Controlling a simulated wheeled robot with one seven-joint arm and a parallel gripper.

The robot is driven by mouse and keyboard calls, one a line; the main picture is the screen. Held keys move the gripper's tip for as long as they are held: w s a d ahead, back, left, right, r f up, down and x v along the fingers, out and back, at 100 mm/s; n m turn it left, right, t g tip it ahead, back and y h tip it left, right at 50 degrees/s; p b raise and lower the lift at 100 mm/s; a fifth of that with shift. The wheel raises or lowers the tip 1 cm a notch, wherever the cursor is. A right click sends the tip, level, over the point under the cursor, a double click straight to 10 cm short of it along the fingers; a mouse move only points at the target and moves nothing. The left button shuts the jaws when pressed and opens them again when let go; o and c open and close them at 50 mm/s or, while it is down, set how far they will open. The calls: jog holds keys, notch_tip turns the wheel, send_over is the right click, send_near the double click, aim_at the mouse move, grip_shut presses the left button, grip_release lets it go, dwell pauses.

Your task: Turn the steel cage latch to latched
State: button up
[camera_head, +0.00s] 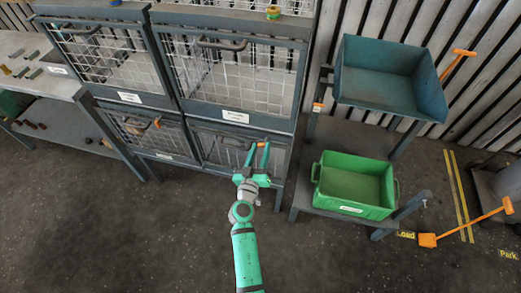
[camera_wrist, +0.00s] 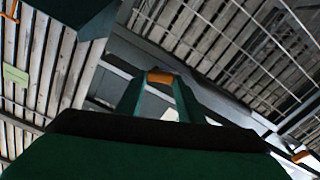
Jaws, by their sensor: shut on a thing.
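The steel cages (camera_head: 235,117) stand in two rows of wire-mesh doors with grey frames. My gripper (camera_head: 258,147) is at the lower right cage door, near its right side. Its two green fingers point away from me and are shut on a small orange latch handle (camera_head: 262,145). In the wrist view the orange latch handle (camera_wrist: 160,77) sits between the fingertips of my gripper (camera_wrist: 160,82). The latch's pivot and its exact angle are too small or hidden to tell. Another orange handle (camera_head: 157,123) shows on the lower left cage.
A blue-grey tray (camera_head: 378,92) on a stand and a green crate (camera_head: 350,188) on a low shelf are to the right. A grey workbench (camera_head: 55,85) is at the left. An orange shovel (camera_head: 428,240) lies on the right floor. The front floor is clear.

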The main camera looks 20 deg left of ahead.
jog(key=n, duration=0.6)
jog(key=shift+d+f, duration=0.1)
jog(key=shift+f, duration=0.2)
jog(key=n, duration=0.7)
jog(key=shift+d+f, duration=0.15)
jog(key=shift+f, duration=0.05)
jog(key=shift+n, duration=0.3)
jog(key=o, duration=1.1)
jog(key=shift+c, duration=0.2)
jog(key=s, duration=1)
jog(key=shift+s+d, duration=0.3)
jog(key=shift+s, duration=0.1)
